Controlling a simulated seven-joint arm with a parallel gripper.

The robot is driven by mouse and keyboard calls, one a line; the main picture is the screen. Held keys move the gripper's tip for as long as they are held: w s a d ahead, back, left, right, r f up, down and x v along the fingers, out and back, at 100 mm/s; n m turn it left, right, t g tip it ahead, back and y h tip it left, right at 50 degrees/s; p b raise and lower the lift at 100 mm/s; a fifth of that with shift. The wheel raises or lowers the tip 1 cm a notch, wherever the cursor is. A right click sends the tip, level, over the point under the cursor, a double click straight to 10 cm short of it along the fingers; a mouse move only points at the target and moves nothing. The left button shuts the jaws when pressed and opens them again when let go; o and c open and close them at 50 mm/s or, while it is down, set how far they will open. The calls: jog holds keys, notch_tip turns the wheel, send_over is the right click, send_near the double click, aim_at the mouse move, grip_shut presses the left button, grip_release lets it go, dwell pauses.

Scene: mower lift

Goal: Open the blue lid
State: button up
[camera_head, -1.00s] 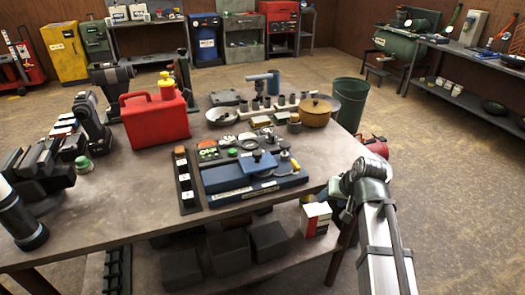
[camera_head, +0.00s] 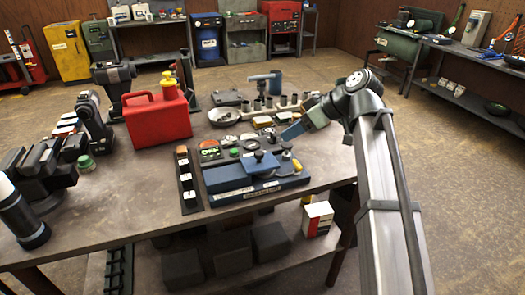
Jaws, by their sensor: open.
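The blue lid (camera_head: 252,166) lies flat on a blue case (camera_head: 266,189) near the right front of the workbench. A small dark knob stands on the lid's top. The lid looks closed. My gripper (camera_head: 289,132) is above the bench, behind and to the right of the lid, and apart from it. It points left and down, and its jaws are open. Nothing shows between the jaws, though the fingers are small in this view.
A row of dark blocks (camera_head: 186,180) stands just left of the case. A red fuel can (camera_head: 157,118) stands farther left. Several short cylinders (camera_head: 268,103) line up behind. The bench front (camera_head: 120,215) is mostly bare.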

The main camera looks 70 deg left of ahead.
aim_at(259, 153)
jog(key=shift+n, duration=0.8)
jog(key=x, duration=1.3)
jog(key=shift+s+f, duration=0.2)
jog(key=shift+f, duration=0.25)
jog(key=shift+c, duration=0.4)
grip_shut()
